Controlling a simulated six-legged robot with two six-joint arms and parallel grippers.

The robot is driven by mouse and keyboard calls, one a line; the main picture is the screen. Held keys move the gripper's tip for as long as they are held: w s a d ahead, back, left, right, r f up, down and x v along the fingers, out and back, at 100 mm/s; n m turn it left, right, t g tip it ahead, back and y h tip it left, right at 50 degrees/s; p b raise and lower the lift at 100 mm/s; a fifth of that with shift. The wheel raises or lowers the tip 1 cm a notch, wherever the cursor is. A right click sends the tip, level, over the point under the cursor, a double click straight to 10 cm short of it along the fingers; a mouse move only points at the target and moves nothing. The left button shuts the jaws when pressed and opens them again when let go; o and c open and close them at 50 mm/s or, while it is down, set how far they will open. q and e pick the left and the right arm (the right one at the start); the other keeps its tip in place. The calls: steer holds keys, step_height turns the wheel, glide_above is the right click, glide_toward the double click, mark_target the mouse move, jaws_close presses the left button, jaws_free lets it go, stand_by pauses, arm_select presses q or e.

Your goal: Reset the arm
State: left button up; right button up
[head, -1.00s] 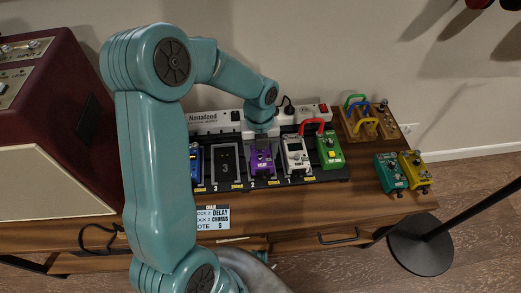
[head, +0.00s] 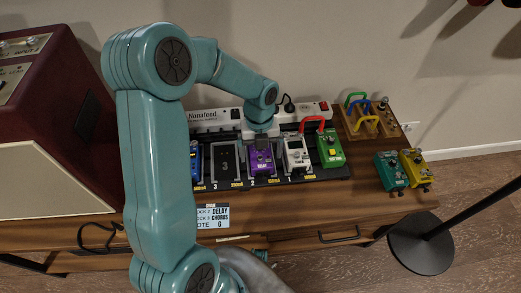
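My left arm comes in from the left and bends over to the pedalboard (head: 310,179). My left gripper (head: 262,143) points down at the top end of a purple pedal (head: 262,162). The wrist and gripper body hide the fingers, so I cannot tell whether they are open or touch the pedal. The purple pedal sits on the board between an empty slot marked 3 (head: 226,165) and a white pedal (head: 297,155). My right gripper is not in view.
A green pedal (head: 331,150) with a red cable stands at the board's right end, a blue one (head: 195,160) at its left. A power strip (head: 215,117) runs behind. Teal (head: 390,170) and yellow (head: 415,168) pedals lie right. A dark red amplifier (head: 70,100) stands left.

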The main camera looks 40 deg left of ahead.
arm_select(q)
steer(key=shift+o, duration=0.5)
step_height(320, 180, up, 8)
steer(key=p, duration=0.7)
steer(key=shift+r, duration=0.1)
stand_by(0.4)
